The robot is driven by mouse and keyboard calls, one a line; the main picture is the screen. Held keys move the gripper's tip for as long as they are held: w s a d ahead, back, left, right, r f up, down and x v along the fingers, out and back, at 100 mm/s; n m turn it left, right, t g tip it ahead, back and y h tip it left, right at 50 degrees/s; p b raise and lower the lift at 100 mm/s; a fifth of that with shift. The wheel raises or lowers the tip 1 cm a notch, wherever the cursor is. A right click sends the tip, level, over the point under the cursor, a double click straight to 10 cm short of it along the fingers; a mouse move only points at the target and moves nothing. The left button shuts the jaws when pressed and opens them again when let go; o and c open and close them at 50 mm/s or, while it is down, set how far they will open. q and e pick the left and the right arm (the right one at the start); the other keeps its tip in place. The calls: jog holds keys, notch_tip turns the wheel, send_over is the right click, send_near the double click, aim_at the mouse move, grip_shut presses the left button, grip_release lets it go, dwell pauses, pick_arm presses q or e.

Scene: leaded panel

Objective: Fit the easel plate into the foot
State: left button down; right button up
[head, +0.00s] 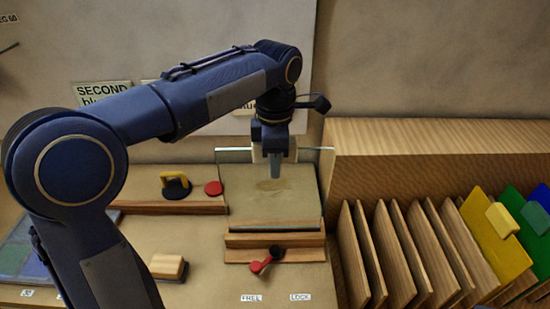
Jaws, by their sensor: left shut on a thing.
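My left gripper (277,172) is shut on the top edge of a clear plate (318,151), which seems to be the easel plate. The plate is see-through, with thin pale edges on both sides of the jaws. It stands roughly upright, and its lower edge appears at the wooden foot (275,240). I cannot tell whether that edge sits in the foot's slot or just above it. A small red and black lever (262,265) is at the front of the foot, its red end towards the lower left. My right gripper is not in view.
FREE (251,298) and LOCK (300,297) labels lie in front. A yellow-handled black cup (176,186) and a red disc (213,188) are on the left. A wooden block (168,267) lies nearer. A slatted wooden rack (385,250) with coloured sheets (490,240) bounds the right.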

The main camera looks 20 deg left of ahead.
pick_arm(q)
notch_tip(320, 180, down, 6)
jog(key=b, duration=0.4)
dwell(3.2)
jog(key=c, duration=1.1)
grip_release()
jog(key=shift+f, duration=0.15)
